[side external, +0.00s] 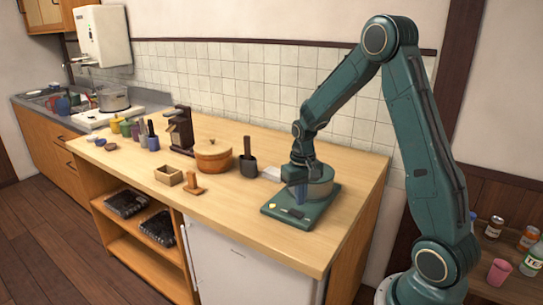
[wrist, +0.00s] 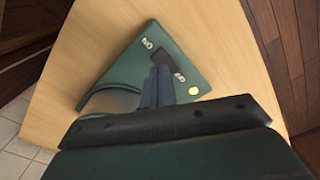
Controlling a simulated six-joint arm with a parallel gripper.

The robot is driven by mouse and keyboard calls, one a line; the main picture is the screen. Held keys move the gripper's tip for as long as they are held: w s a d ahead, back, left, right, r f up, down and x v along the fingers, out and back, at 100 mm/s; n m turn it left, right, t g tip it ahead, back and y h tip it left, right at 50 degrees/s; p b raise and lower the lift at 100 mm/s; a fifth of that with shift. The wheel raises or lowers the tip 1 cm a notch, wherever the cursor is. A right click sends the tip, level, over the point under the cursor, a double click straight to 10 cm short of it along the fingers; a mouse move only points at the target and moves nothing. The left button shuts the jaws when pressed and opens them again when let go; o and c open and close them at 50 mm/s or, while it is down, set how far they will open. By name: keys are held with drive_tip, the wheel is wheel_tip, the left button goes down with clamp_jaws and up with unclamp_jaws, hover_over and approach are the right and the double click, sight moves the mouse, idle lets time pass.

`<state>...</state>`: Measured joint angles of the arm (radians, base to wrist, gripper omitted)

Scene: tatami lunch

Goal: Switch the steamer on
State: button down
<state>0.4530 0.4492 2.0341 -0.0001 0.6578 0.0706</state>
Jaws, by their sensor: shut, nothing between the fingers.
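In the wrist view the green base (wrist: 125,62) has a dark switch (wrist: 166,60) between two white labels, too blurred to read surely. A small round lamp (wrist: 193,91) beside it is bright yellow.
The tiled wall (side external: 250,80) runs behind. The counter (side external: 235,210) is clear in front.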

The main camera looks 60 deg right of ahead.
sight(299, 215)
wheel_tip(299, 215, up, 3)
drive_tip(key=shift+r, duration=0.2)
idle(0.4)
drive_tip(key=s+a+r+n+t, duration=0.3)
drive_tip(key=s+a+r, duration=0.3)
drive_tip(key=a+r, duration=0.5)
drive_tip(key=s+a+r+n+t, duration=0.1)
drive_tip(key=s+a+r, duration=0.1)
drive_tip(key=s, duration=0.4)
drive_tip(key=s+a+r+n+t, duration=0.1)
drive_tip(key=s+a+r+n, duration=0.1)
drive_tip(key=s, duration=0.4)
drive_tip(key=shift+a+r+t, duration=0.3)
drive_tip(key=shift+a+r, duration=0.35)
drive_tip(key=shift+a, duration=0.6)
